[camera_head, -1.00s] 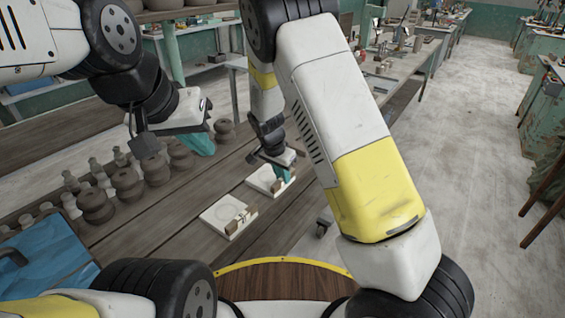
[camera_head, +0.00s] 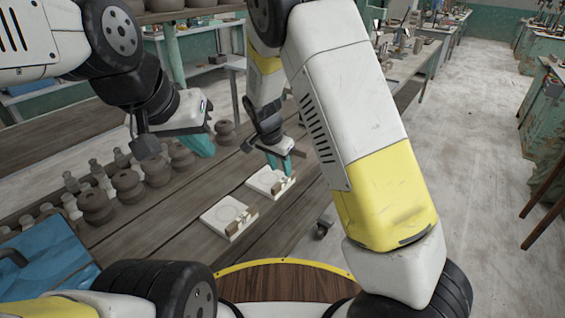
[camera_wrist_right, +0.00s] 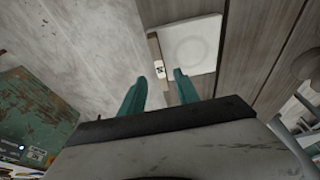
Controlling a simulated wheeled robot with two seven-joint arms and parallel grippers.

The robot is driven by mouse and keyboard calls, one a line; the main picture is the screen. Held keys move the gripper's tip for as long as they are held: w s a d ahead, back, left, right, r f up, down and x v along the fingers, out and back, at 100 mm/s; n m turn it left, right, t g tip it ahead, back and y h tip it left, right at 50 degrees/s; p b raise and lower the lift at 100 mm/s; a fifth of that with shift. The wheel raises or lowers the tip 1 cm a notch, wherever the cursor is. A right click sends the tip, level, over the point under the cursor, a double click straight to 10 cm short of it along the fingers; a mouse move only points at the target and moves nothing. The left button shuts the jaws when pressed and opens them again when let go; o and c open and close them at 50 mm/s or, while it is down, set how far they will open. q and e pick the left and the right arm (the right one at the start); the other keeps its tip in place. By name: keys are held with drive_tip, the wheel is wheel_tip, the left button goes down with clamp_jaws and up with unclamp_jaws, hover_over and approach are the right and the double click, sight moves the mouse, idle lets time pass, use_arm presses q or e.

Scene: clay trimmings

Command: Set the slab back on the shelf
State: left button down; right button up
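Two white square slabs with a faint round ring lie flat on the dark plank table: a near one (camera_head: 220,213) and a far one (camera_head: 262,178). Each has brown block pieces along its right edge. My right gripper (camera_head: 280,167) is over the far slab's right edge, fingers apart and empty. In the right wrist view its fingertips (camera_wrist_right: 160,78) stand apart, with a brown block (camera_wrist_right: 154,52) bearing a white label ahead between them, beside a white slab (camera_wrist_right: 196,46). My left gripper (camera_head: 202,147) hangs above the pots; its finger gap is not clear.
Several brown clay pots (camera_head: 128,185) stand in rows on the table's left. A blue sheet or box (camera_head: 50,265) lies at the lower left. A shelf with pots (camera_head: 185,13) stands at the back. The planks (camera_head: 165,240) left of the slabs are bare.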

drive_tip(key=v, duration=0.7)
drive_tip(key=s+d+r+n+y, duration=0.3)
drive_tip(key=s+d+r+y, duration=0.1)
drive_tip(key=s+d+r, duration=0.6)
drive_tip(key=s+d+r+n+t, duration=0.1)
drive_tip(key=s+d+r+n, duration=0.1)
drive_tip(key=s, duration=0.4)
drive_tip(key=s+d+r+n+t, duration=0.2)
drive_tip(key=s+d+r, duration=0.2)
drive_tip(key=s, duration=0.3)
drive_tip(key=shift+s+d+r+n, duration=0.15)
drive_tip(key=shift+s+r+n, duration=0.2)
drive_tip(key=shift+r, duration=0.2)
